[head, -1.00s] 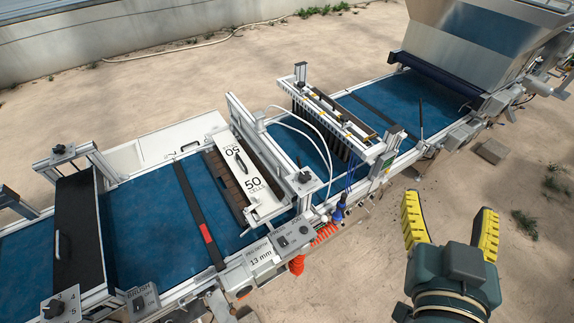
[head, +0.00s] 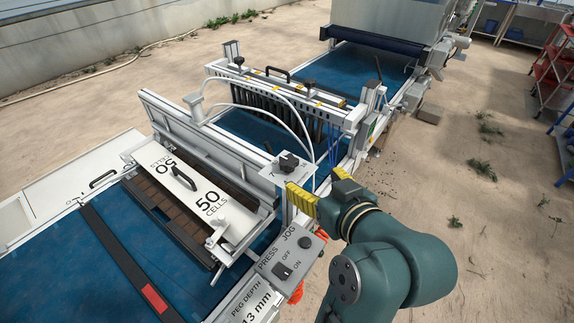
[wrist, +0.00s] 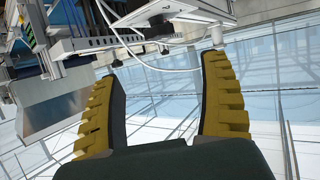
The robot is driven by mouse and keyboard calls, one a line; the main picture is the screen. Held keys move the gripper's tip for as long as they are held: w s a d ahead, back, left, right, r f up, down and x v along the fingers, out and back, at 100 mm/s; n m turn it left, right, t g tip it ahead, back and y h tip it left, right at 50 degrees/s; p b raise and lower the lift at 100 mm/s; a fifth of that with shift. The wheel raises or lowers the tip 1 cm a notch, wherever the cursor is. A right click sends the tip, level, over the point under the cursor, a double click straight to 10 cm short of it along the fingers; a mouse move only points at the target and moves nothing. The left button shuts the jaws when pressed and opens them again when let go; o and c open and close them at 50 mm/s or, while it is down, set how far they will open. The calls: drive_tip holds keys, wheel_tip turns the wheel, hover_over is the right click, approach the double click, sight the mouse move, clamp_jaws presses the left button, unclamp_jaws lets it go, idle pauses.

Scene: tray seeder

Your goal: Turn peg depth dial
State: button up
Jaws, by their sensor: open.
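A black knob (head: 288,162) sits on a pale plate with markings, on top of a post at the machine's near side. A label reading PEG DEPTH 13 mm (head: 252,306) is at the bottom of the head view; no label ties the knob to it legibly. My gripper (head: 318,190) is just right of and below the knob in the head view, apart from it, with yellow ridged fingers. In the wrist view my gripper (wrist: 160,75) is open and empty, its fingers wide apart.
The control box with the PRESS switch (head: 283,271) and JOG button (head: 305,242) lies just below my gripper. White hoses (head: 270,112) arch behind the knob. The 50 CELLS plate (head: 200,205) is left. Open ground lies right.

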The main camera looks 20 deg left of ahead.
sight(289, 161)
drive_tip(key=b+x, duration=0.1)
drive_tip(key=x, duration=1.2)
drive_tip(key=shift+w+a+f, duration=0.15)
drive_tip(key=shift+a, duration=0.15)
drive_tip(key=shift+d, duration=0.1)
drive_tip(key=c, duration=1.2)
